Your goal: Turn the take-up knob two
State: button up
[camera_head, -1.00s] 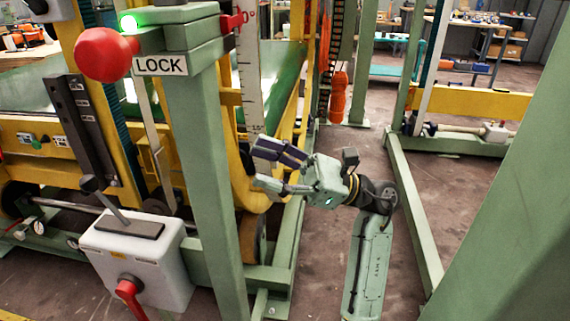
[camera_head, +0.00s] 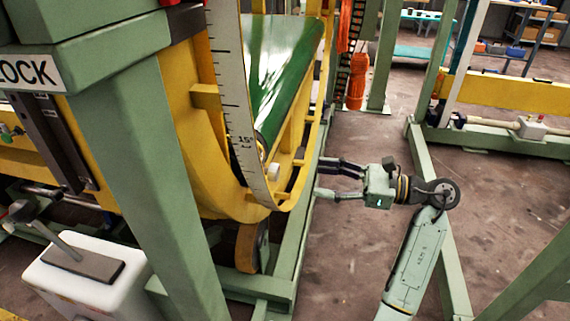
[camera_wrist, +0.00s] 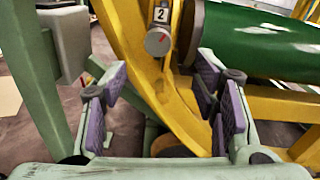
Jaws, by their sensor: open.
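In the wrist view, a round grey knob (camera_wrist: 158,41) sits on the yellow frame just below a label marked 2 (camera_wrist: 160,14). It lies ahead of my gripper (camera_wrist: 162,84), above the gap between the purple-padded fingers and apart from them. The fingers are spread wide with nothing between them. In the head view, my gripper (camera_head: 322,180) points left toward the yellow ring frame (camera_head: 300,150), its fingers apart. A small pale part (camera_head: 273,172) shows there by the ring; I cannot tell whether it is the same knob.
The green roller or belt (camera_wrist: 255,40) lies right of the knob. A grey box (camera_wrist: 68,42) on a green post stands close to the left finger. In the head view, a green post (camera_head: 150,180) stands left of the ring, and bare floor (camera_head: 330,250) lies below my gripper.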

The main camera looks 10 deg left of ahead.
aim_at(278, 173)
jog(key=a+p, duration=0.2)
jog(key=a, duration=0.8)
jog(key=shift+s+a, duration=0.1)
jog(key=shift+s, duration=0.1)
jog(key=shift+c, duration=0.4)
jog(key=c, duration=1.1)
